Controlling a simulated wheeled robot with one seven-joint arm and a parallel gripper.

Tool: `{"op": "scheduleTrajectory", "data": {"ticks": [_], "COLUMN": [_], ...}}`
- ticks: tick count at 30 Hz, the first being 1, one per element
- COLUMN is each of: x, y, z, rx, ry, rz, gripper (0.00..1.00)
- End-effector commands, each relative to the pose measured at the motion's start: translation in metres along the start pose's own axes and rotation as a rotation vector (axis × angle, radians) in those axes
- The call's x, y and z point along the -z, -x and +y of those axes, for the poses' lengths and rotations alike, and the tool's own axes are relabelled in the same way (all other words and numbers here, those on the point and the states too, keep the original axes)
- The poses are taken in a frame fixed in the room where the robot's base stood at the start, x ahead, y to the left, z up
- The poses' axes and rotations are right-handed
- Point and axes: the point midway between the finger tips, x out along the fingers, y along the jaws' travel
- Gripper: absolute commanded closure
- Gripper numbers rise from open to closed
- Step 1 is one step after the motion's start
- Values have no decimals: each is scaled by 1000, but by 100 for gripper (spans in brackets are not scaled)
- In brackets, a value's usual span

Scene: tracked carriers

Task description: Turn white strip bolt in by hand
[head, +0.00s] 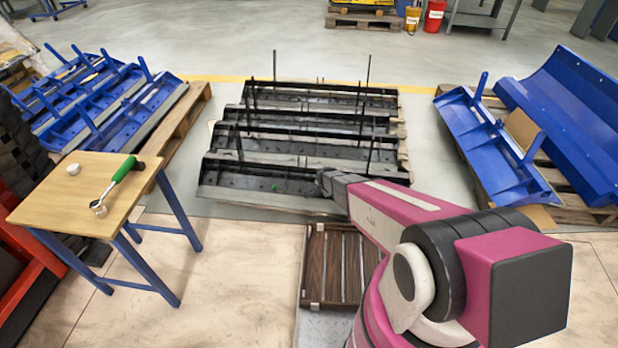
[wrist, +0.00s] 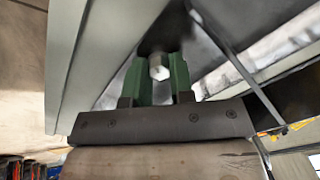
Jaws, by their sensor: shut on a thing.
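In the wrist view, the hexagonal head of a pale metal bolt (wrist: 159,68) sits between the two green fingers of my gripper (wrist: 158,75), which are shut on it. The bolt's shank and the hole are hidden, so I cannot tell how deep it sits. A light grey strip (wrist: 90,50) runs along the left in the wrist view. In the head view, my gripper (head: 325,183) is small and dark at the front edge of the nearest black carrier (head: 235,174). A pale strip (head: 262,203) lies along that carrier's front. The bolt cannot be made out there.
A wooden table (head: 62,200) with blue legs stands at the left, holding a green-handled ratchet (head: 122,172) and a small white round part (head: 73,171). Blue carriers on pallets stand left (head: 120,115) and right (head: 495,145). A slatted wooden platform (head: 335,270) lies below my arm.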

Motion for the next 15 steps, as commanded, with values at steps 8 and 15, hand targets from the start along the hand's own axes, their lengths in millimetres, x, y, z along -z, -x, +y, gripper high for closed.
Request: {"op": "scheduleTrajectory", "data": {"ticks": [8, 15], "x": [0, 0], "y": [0, 0], "z": [0, 0], "rx": [0, 0], "ry": [-97, -120], "rz": [0, 0], "gripper": [100, 100]}}
